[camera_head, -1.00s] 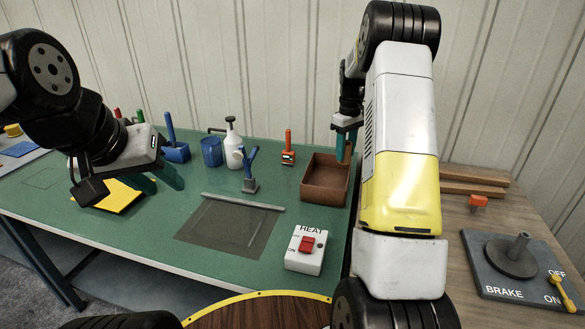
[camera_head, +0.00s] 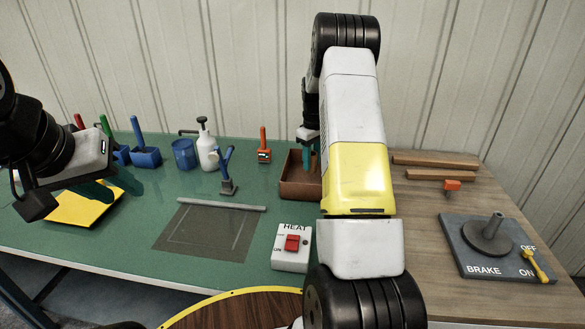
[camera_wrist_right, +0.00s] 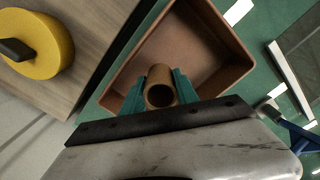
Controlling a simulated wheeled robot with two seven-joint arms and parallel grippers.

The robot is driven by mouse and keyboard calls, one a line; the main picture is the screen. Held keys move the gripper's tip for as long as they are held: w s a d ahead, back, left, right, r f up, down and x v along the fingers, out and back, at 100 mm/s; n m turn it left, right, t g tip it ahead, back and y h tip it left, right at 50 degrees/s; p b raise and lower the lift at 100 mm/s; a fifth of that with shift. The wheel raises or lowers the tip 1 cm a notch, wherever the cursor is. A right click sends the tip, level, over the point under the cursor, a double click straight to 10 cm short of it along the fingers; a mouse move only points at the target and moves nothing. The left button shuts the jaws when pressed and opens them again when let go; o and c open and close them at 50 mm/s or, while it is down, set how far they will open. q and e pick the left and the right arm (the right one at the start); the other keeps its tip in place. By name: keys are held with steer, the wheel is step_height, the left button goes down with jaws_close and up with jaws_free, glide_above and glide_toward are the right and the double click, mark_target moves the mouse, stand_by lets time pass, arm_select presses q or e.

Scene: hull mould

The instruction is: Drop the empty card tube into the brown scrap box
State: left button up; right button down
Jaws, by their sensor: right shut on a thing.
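The brown card tube (camera_wrist_right: 159,96) shows end-on in the right wrist view, between the teal fingers of my right gripper (camera_wrist_right: 160,86), which is shut on it. Behind the tube lies the open brown scrap box (camera_wrist_right: 220,82), so the tube is over the box's opening. In the head view the scrap box (camera_head: 297,191) stands at the right end of the green bench, partly hidden by my right arm. My right gripper (camera_head: 308,156) points down at it; I cannot make out the tube there. My left gripper (camera_head: 112,187) is open and empty, above the yellow pad.
A HEAT switch box (camera_head: 292,262) stands in front of the scrap box. A spray bottle (camera_head: 207,150), a blue cup (camera_head: 184,154) and an orange-handled tool (camera_head: 264,150) stand along the back. A brake panel (camera_head: 470,262) lies on the wooden bench at right.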

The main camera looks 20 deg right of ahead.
steer(key=c, duration=0.9)
jaws_free()
steer(key=shift+o, duration=0.2)
step_height(320, 180, up, 8)
steer(key=shift+f, duration=0.15)
